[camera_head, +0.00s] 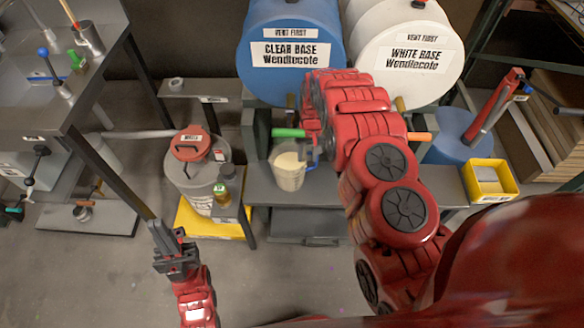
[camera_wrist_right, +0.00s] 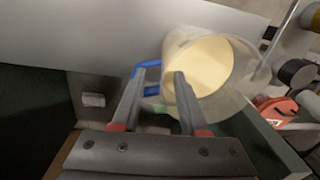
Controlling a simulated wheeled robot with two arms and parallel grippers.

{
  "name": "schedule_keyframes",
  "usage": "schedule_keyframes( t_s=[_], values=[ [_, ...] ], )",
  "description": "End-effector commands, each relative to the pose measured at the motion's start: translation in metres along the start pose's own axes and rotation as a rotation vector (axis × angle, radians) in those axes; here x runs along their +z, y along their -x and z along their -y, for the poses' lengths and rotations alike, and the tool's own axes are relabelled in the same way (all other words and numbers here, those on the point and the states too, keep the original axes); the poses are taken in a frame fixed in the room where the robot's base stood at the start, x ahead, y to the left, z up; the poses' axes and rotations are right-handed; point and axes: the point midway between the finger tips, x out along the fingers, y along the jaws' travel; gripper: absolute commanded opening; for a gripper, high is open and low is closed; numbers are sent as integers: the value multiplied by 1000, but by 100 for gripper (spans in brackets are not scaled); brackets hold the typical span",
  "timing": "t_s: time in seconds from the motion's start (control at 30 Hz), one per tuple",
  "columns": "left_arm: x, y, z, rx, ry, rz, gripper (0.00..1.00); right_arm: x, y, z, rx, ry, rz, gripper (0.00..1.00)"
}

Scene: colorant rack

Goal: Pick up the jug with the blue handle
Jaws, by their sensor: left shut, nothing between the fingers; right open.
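The jug (camera_head: 289,172) is clear with cream liquid in it. It stands on the grey bench below the drums, its blue handle (camera_head: 312,166) on the right side. In the right wrist view the jug (camera_wrist_right: 212,62) is just beyond the fingers and the blue handle (camera_wrist_right: 146,70) shows between them. My right gripper (camera_wrist_right: 158,85) is open around the handle's line of sight; I cannot tell whether a finger touches it. In the head view my right arm mostly hides that gripper. My left gripper (camera_head: 166,236) is shut and empty, low at the left.
A blue drum (camera_head: 290,80) and a white drum (camera_head: 425,70) lie behind the bench, with a green tap handle (camera_head: 288,132) above the jug. A red-lidded bucket (camera_head: 196,160) stands left. A yellow bin (camera_head: 490,180) is right.

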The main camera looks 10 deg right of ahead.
Motion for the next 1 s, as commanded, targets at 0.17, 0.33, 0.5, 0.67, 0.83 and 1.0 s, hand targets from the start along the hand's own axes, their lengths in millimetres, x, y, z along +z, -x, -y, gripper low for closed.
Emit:
schedule_keyframes(
  t_s=[0.17,0.33,0.5,0.67,0.83,1.0],
  values=[
    [-1,-8,0,0,0,0,0,2,-17,2,2,1,2,43],
    [-2,-11,0,0,0,0,0,2,-38,3,1,1,-1,43],
    [-2,-12,1,0,0,0,0,3,-48,3,0,0,1,43],
    [-2,-12,1,0,0,0,0,2,-48,3,0,0,1,43],
    [-2,-12,1,0,0,0,0,2,-48,3,0,0,0,18],
    [-2,-12,1,0,0,0,0,2,-48,3,0,0,0,0]
  ],
)
